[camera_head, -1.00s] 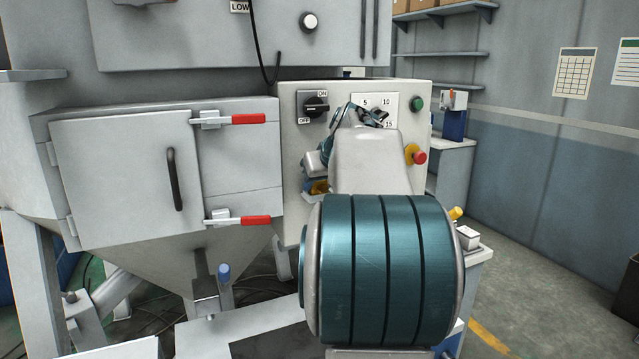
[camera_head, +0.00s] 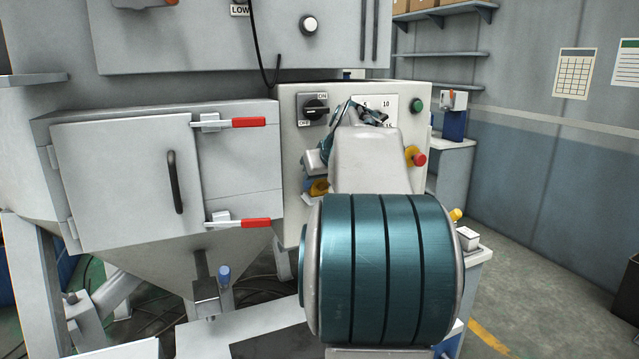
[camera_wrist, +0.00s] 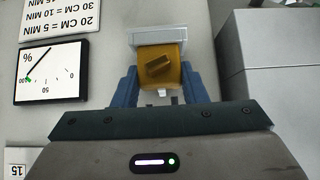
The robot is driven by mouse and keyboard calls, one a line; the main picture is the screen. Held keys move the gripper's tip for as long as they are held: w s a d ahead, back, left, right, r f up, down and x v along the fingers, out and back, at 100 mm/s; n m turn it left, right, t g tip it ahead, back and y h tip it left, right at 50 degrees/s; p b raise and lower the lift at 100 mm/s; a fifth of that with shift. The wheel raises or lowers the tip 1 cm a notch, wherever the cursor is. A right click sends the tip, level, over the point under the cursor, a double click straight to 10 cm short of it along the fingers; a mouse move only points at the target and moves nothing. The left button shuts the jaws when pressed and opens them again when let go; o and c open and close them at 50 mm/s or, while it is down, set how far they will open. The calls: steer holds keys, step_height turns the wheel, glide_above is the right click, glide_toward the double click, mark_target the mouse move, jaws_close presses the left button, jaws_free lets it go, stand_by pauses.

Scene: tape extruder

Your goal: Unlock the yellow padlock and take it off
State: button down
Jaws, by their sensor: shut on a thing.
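The yellow padlock (camera_wrist: 174,53) shows in the wrist view, in front of a light grey bracket (camera_wrist: 158,36) on the panel. A raised yellow piece stands slanted across the middle of its face. My gripper (camera_wrist: 160,82) has its two blue fingers at the left and right sides of the padlock, shut on it. A small pale part shows below the padlock between the fingers. In the head view a bit of the yellow padlock (camera_head: 319,187) shows at the left of my arm, which hides most of my gripper. I cannot tell whether the shackle is open.
The control panel (camera_head: 292,150) carries an ON/OFF switch (camera_head: 315,109), a green button (camera_head: 417,104) and a red knob (camera_head: 419,159). A round-scale gauge (camera_wrist: 50,73) is beside the padlock in the wrist view. A grey door (camera_head: 125,180) with red-handled latches is to the left.

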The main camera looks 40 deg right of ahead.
steer(key=shift+r+p, duration=0.95)
steer(key=shift+r, duration=0.5)
steer(key=shift+f, duration=0.1)
